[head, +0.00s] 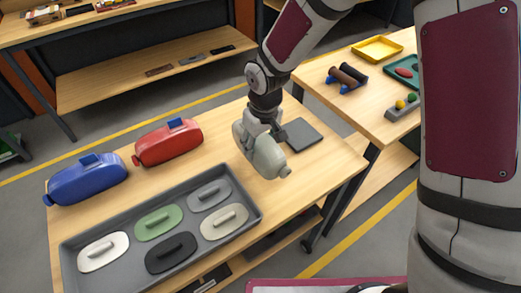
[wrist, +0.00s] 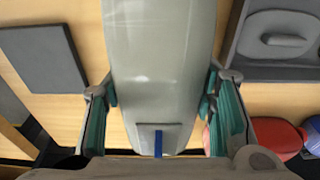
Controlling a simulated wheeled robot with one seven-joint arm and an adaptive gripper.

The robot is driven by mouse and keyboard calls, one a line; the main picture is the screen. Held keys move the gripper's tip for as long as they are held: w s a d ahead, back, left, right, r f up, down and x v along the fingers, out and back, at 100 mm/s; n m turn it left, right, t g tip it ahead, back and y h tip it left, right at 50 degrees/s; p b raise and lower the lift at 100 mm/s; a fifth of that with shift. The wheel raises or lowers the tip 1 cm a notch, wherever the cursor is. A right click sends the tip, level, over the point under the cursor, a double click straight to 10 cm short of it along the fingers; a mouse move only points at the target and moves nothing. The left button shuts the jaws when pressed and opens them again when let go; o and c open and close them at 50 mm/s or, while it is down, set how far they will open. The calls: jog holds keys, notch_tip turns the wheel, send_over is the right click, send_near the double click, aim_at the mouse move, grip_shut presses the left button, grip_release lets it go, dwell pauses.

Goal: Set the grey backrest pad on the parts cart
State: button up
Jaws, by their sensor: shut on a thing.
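The grey backrest pad (head: 262,156) is a long rounded grey-green body, held tilted in the head view over the right part of the wooden parts cart (head: 335,160). My gripper (head: 268,130) is shut on it from above. In the wrist view the pad (wrist: 160,60) fills the middle, with teal finger pads against both sides and a blue tab at its near end. A flat dark grey square (head: 300,135) lies on the cart just right of the pad; it also shows in the wrist view (wrist: 40,55). The gap beneath the pad is hard to judge.
A red pad (head: 168,143) and a blue pad (head: 88,180) lie on the cart's left. A grey tray (head: 245,222) with several handled oval pieces fills the front. A second table (head: 385,120) at right holds rollers, a yellow tray and a green tray.

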jog(key=shift+w+d+f, duration=0.2)
jog(key=shift+f, duration=1.55)
jog(key=shift+f, duration=0.2)
jog(key=o, duration=1.1)
jog(key=r, duration=0.8)
jog(key=s+r, duration=0.1)
jog(key=r, duration=0.3)
jog(key=shift+s+d+r, duration=0.1)
jog(key=shift+d+r, duration=0.05)
jog(key=shift+d, duration=0.2)
